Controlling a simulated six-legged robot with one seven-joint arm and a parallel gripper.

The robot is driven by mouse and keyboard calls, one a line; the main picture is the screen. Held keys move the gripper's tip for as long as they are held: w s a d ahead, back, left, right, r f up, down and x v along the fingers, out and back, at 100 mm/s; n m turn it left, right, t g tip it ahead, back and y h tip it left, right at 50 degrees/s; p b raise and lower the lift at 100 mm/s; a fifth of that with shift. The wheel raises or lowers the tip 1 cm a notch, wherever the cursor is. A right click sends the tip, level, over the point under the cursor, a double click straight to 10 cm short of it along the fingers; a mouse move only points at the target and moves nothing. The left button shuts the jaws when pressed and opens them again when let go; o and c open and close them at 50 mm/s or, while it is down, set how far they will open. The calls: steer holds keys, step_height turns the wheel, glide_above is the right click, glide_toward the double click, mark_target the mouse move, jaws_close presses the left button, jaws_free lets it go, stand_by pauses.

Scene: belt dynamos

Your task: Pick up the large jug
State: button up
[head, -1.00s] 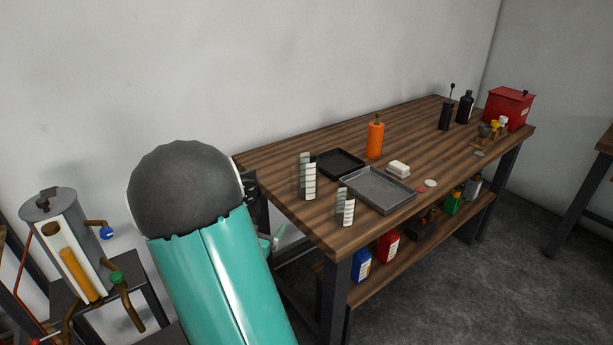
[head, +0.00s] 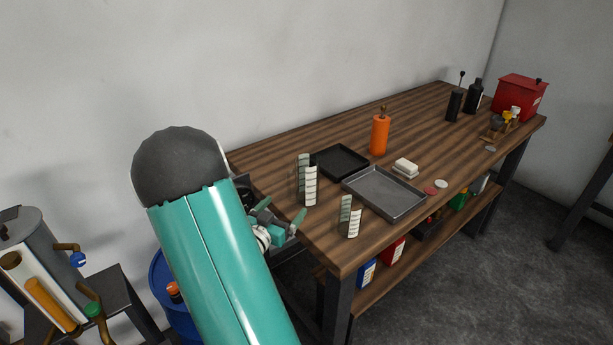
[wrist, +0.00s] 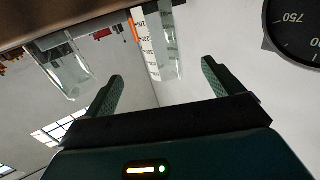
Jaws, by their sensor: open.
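The large jug (head: 307,182) is a clear, upright vessel with a white scale strip, on the near left end of the wooden workbench (head: 415,120). A smaller, similar jug (head: 350,217) stands to its right, closer to the front edge. My gripper (head: 280,217) is open and empty at the bench's left end, left of and apart from the large jug. The wrist view is upside down. There, what looks like the large jug (wrist: 153,42) shows beyond my open gripper (wrist: 163,72), between its fingers. The likely smaller jug (wrist: 70,70) is further left.
A black tray (head: 340,158) and a grey tray (head: 405,208) lie close to the jugs. An orange bottle (head: 379,136) stands behind. A dark numbered dial (wrist: 295,25) fills a corner of the wrist view. A blue drum (head: 175,310) stands left of the bench.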

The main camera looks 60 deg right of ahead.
mark_target(302, 187)
steer(key=d, duration=0.8)
steer(key=shift+s, duration=0.15)
steer(key=d, duration=0.5)
steer(key=shift+s+d+f, duration=0.1)
steer(key=shift+d, duration=0.1)
steer(key=shift+c, duration=0.4)
steer(key=c, duration=1.1)
steer(key=shift+c, duration=0.5)
